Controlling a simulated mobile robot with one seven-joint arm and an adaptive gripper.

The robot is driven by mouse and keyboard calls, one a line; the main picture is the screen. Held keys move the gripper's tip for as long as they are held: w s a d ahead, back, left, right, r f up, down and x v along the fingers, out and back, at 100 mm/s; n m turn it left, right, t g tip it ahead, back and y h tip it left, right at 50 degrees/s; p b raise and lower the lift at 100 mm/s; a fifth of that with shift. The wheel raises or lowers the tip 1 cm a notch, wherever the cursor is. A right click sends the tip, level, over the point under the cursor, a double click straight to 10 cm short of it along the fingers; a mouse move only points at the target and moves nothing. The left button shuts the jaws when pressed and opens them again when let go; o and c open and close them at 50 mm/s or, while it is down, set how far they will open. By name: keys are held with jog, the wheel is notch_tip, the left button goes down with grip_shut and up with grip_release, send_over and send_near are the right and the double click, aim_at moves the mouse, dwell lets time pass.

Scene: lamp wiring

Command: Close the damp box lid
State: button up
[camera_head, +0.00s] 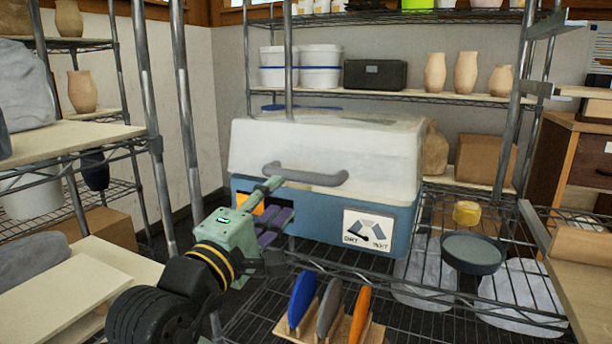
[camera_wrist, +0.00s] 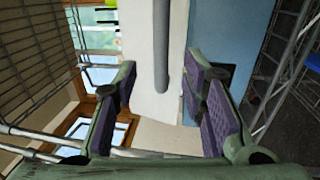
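A grey bar handle (camera_head: 312,176) runs along the lid's front and also shows in the wrist view (camera_wrist: 161,45). My gripper (camera_head: 279,200) is at the front left of the box. In the wrist view its purple-padded fingers (camera_wrist: 160,78) are wide apart, with the handle in line between them, not gripped.
Blue, grey and orange tools stand in a wooden rack (camera_head: 330,328) below the box. A dark bowl (camera_head: 472,252) and a yellow sponge-like piece (camera_head: 467,212) lie to the right. Metal shelf posts (camera_head: 184,120) rise left of the box.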

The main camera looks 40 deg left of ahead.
aim_at(296, 178)
jog(key=p+x, duration=0.1)
jog(key=x, duration=0.8)
jog(key=shift+w+a+r, duration=0.1)
jog(key=shift+w, duration=0.1)
grip_shut()
dwell(0.5)
